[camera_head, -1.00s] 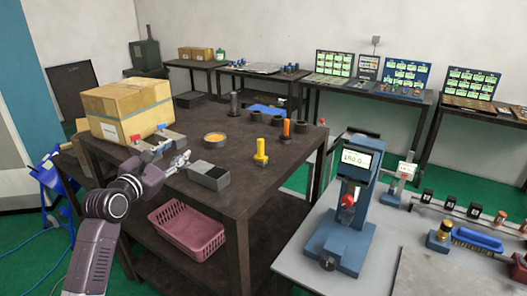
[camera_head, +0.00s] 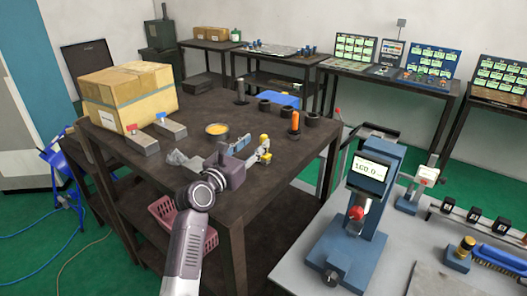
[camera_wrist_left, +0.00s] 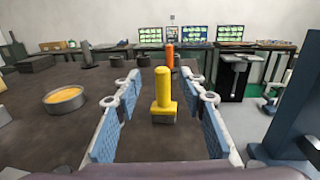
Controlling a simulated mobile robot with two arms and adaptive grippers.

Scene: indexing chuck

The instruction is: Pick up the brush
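My left gripper (camera_head: 250,152) is open over the dark table. In the left wrist view its two blue-padded fingers (camera_wrist_left: 162,88) are spread wide. A yellow upright piece with a narrow handle and a wider block foot (camera_wrist_left: 164,103) shows in the gap between them, not clasped. In the head view this yellow piece (camera_head: 265,142) stands beside the fingertips, partly covered by them. A blue piece with dark bristles, looking like a brush (camera_head: 497,256), lies on the grey bench at right, far from the gripper. My right gripper is not in view.
An orange upright piece (camera_head: 295,122) stands behind the yellow one, near dark rings (camera_head: 312,120). A bowl with orange contents (camera_head: 217,129), grey blocks (camera_head: 171,128) and a cardboard box (camera_head: 128,95) are to the left. A blue press (camera_head: 362,210) stands on the right bench.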

